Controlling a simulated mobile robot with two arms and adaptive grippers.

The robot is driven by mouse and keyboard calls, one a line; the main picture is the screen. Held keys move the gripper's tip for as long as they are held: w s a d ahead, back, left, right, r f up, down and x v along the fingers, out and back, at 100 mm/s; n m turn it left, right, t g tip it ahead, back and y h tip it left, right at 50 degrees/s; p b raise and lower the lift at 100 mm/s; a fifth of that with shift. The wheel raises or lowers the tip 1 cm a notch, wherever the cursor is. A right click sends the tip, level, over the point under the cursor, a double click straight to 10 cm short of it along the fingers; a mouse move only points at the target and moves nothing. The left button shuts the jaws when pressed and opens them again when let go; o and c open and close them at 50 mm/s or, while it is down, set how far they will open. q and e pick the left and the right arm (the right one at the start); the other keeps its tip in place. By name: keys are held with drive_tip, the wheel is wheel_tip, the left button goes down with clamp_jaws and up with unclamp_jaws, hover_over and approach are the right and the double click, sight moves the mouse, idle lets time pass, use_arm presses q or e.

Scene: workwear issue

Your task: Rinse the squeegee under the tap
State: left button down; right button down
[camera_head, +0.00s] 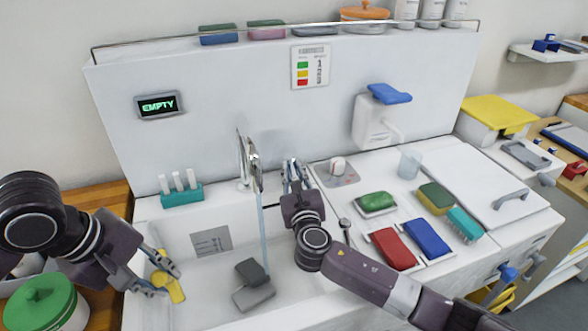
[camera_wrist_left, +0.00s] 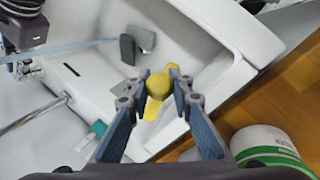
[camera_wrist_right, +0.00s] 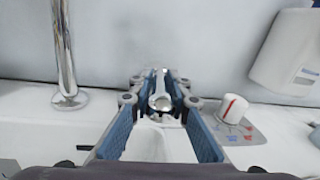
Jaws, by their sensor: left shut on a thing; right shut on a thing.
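My left gripper (camera_head: 168,278) is shut on a yellow thing (camera_wrist_left: 157,86) at the left end of the white sink (camera_head: 203,217). It may be the squeegee, but the fingers hide much of its shape. A further yellow part (camera_wrist_left: 152,111) shows just beyond the fingertips. The chrome tap (camera_head: 254,165) stands at the back of the sink. A thin blue stream of water (camera_head: 263,222) runs down from it, apart from the yellow thing. My right gripper (camera_head: 293,172) is shut on a small chrome lever (camera_wrist_right: 160,98) to the right of the tap.
A dark grey block (camera_head: 252,272) and a lighter one (camera_head: 254,294) lie in the sink near the stream's foot. A teal holder (camera_head: 182,194) stands at the back left. Red (camera_head: 393,249) and blue (camera_head: 427,237) blocks lie right of the sink.

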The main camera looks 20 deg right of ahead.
drive_tip(key=shift+w+a+m+g+h, duration=0.1)
drive_tip(key=shift+a+m+g+h, duration=0.15)
drive_tip(key=shift+m+h, duration=0.45)
drive_tip(key=shift+a+m+g+h, duration=0.15)
drive_tip(key=shift+a+m+h, duration=0.2)
drive_tip(key=shift+h, duration=0.55)
drive_tip(key=shift+d, duration=0.15)
drive_tip(key=c, duration=1.9)
unclamp_jaws()
drive_tip(key=shift+c, duration=0.2)
drive_tip(key=v, duration=1.2)
drive_tip(key=shift+p, duration=0.3)
